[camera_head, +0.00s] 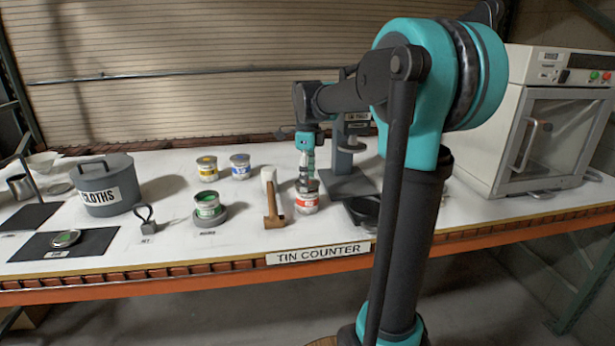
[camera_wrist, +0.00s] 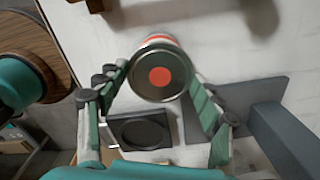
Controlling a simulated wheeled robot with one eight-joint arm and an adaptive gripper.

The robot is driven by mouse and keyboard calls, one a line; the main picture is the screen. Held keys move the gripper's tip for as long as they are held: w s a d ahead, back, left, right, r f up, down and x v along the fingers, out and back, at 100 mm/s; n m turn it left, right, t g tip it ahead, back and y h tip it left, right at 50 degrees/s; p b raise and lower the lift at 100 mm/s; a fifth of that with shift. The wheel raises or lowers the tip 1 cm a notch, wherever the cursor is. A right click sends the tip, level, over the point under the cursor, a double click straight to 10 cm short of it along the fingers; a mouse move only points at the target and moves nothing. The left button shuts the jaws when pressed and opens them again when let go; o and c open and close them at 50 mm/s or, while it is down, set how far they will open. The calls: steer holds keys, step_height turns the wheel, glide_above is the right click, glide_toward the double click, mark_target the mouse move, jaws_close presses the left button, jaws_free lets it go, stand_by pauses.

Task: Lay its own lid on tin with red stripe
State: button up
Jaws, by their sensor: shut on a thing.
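The tin with the red stripe (camera_head: 306,204) stands on the white counter, right of a mallet. My gripper (camera_head: 306,183) points down right above it. In the wrist view my gripper (camera_wrist: 161,78) is shut on a round grey lid with a red dot (camera_wrist: 160,76), one finger at each side. The lid covers most of the tin's top, and the red-striped tin (camera_wrist: 158,38) shows just past the lid's far edge. Whether the lid touches the rim or hovers slightly above it, I cannot tell.
The mallet (camera_head: 273,208) stands close left of the tin. A green tin (camera_head: 207,206) sits further left; yellow (camera_head: 207,169) and blue (camera_head: 240,167) tins stand behind. A black dish-like device (camera_head: 362,211) and grey stand (camera_head: 348,184) are to the right. A green-dotted lid (camera_head: 65,238) lies far left.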

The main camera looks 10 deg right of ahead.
steer(key=shift+f, duration=0.15)
steer(key=o, duration=0.8)
steer(key=shift+o, duration=0.2)
